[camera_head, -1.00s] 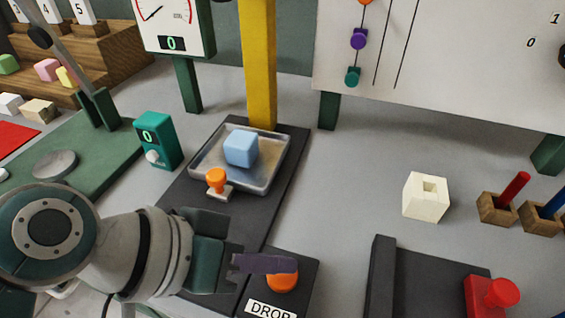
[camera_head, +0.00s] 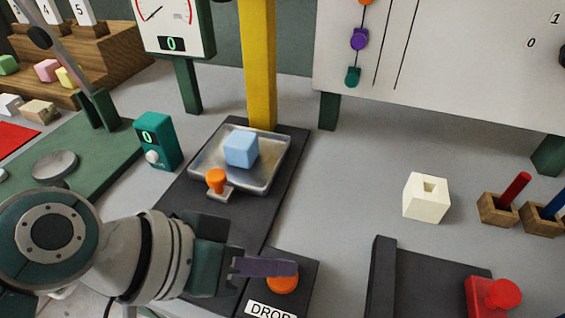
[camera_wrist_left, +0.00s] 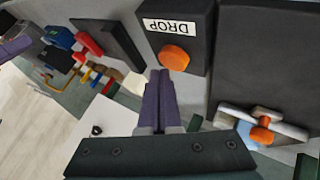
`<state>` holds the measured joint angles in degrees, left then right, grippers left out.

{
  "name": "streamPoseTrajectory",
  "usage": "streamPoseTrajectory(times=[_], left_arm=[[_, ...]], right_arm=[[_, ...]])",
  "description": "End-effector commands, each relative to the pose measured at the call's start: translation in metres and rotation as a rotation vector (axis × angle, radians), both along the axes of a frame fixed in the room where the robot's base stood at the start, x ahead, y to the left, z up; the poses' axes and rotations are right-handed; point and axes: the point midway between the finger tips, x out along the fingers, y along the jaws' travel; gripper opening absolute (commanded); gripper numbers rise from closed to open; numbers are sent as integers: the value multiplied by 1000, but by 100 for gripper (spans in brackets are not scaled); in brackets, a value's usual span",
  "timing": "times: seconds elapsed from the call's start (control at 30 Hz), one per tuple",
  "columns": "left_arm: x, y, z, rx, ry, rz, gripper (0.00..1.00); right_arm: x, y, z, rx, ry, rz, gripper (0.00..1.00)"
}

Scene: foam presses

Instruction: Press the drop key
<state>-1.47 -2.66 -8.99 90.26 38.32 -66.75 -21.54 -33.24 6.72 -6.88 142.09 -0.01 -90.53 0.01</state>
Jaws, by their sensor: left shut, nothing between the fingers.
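The drop key is an orange button (camera_head: 283,284) on a dark box with a white DROP label (camera_head: 270,309), at the bottom centre of the head view. In the left wrist view the orange button (camera_wrist_left: 174,58) shows just beyond the fingertips, below the DROP label (camera_wrist_left: 170,27). My left gripper (camera_head: 296,268) is shut and empty, its purple fingers lying across the upper part of the button in the head view. The fingers also show in the left wrist view (camera_wrist_left: 160,74). I cannot tell whether they touch the button.
A light blue foam block (camera_head: 240,148) sits on a metal tray (camera_head: 265,183) at the yellow column (camera_head: 260,70). An orange knob (camera_head: 216,180) stands at the tray's front.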

Motion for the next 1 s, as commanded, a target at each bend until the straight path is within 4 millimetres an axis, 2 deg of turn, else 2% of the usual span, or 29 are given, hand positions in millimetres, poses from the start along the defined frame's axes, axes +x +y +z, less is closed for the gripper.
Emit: streamPoseTrajectory(times=[1.0], left_arm=[[0,0,-11,1,-1,0,0]], right_arm=[[0,-1,-7,-5,0,4,0]])
